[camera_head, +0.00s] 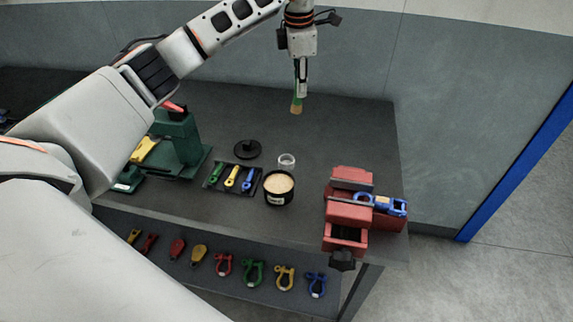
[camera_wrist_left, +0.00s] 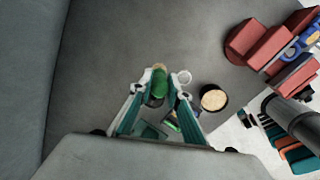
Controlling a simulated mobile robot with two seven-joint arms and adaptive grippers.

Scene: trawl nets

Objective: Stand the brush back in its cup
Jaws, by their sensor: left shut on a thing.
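The brush (camera_head: 297,106) has a green handle and tan bristles. My left gripper (camera_head: 301,88) is shut on its handle, holding it bristles down above the far part of the bench. In the left wrist view the brush (camera_wrist_left: 159,88) sits between the fingertips (camera_wrist_left: 160,82). A small clear cup (camera_head: 287,160) stands on the bench, nearer the front than the brush; it also shows in the left wrist view (camera_wrist_left: 184,77). It looks empty. The brush is apart from it. My right gripper is not in view.
A black tub (camera_head: 279,194) with tan contents stands just in front of the clear cup. A tray (camera_head: 210,184) of coloured tools and a black disc (camera_head: 247,149) lie left of it. A red vise (camera_head: 350,211) stands right. The back of the bench is clear.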

